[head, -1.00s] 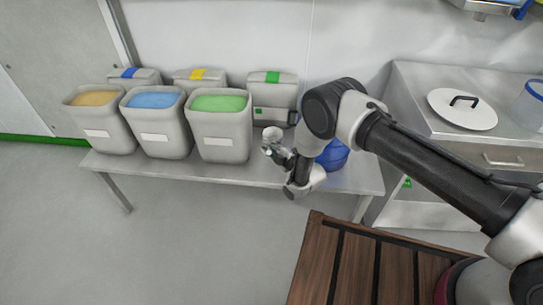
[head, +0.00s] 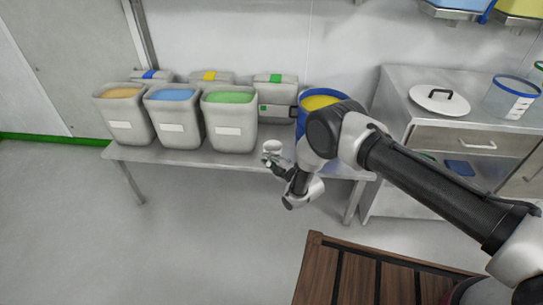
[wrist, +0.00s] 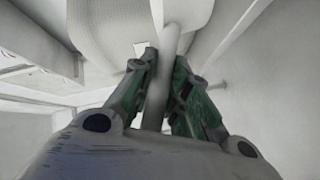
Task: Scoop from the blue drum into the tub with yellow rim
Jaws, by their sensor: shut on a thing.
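The blue drum (head: 306,113) stands at the right end of the steel bench, with yellow powder (head: 318,101) inside; my arm hides its right and lower parts. My gripper (head: 271,160) is left of and below the drum, in front of the bench edge. It is shut on the handle (wrist: 158,95) of a pale scoop, whose light cup (head: 272,147) shows just above the fingers. I cannot tell whether the cup holds anything. No tub with a yellow rim can be made out clearly.
Open bins with orange, blue (head: 172,120) and green (head: 230,122) contents stand on the bench (head: 180,158), lidded ones behind. At right, a steel cabinet (head: 440,134) carries a white lid (head: 440,100) and a blue-rimmed clear tub (head: 508,100). A wooden deck (head: 330,275) lies in front.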

